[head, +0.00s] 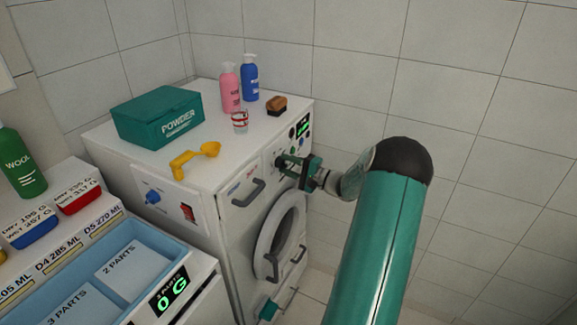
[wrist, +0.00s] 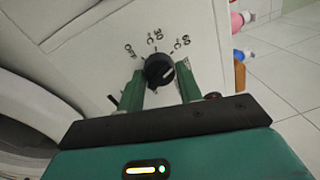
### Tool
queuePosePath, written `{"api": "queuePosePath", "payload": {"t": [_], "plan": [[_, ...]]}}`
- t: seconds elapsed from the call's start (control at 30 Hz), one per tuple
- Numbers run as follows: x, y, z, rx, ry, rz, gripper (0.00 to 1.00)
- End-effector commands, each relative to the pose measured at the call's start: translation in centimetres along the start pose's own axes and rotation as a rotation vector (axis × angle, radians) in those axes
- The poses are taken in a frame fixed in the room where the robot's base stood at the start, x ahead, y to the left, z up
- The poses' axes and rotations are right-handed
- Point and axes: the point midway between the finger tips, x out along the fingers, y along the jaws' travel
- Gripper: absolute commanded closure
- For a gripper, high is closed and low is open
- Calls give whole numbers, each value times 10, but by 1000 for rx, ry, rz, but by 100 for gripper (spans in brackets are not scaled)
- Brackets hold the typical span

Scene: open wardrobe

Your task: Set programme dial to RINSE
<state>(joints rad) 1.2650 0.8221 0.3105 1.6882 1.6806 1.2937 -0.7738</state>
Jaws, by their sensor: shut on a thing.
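My gripper (head: 283,164) is at the front control panel of the white washing machine (head: 232,205) in the head view. In the wrist view (wrist: 162,88) its two fingers are closed around the sides of a round black dial (wrist: 158,68). A pale pointer line shows on the dial's face. Small dark markings fan around the dial on the white panel and look like numbers. In the head view my gripper hides this dial. Other small dark controls (head: 291,133) sit farther along the panel, near a green-lit display (head: 304,126).
A green powder box (head: 158,118), yellow scoop (head: 196,158), glass (head: 240,122), brush (head: 277,106), and pink (head: 230,88) and blue (head: 250,78) bottles stand on the machine. A drawer handle (head: 249,193) and round door (head: 279,235) are nearby. A blue tray (head: 105,270) is at lower left.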

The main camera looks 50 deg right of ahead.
Motion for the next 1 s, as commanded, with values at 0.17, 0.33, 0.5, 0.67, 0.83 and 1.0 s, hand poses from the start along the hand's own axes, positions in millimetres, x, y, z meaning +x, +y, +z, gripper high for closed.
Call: {"api": "queuePosePath", "payload": {"t": [0.17, 0.33, 0.5, 0.67, 0.83, 1.0], "plan": [[0, 1, 0, 166, 13, 2, 87], [0, 1, 0, 327, 23, 2, 87], [0, 0, 1, 488, 34, 2, 87], [0, 0, 1, 640, 44, 2, 87], [0, 1, 2, 801, 55, 3, 87], [0, 0, 2, 962, 65, 4, 87]]}}
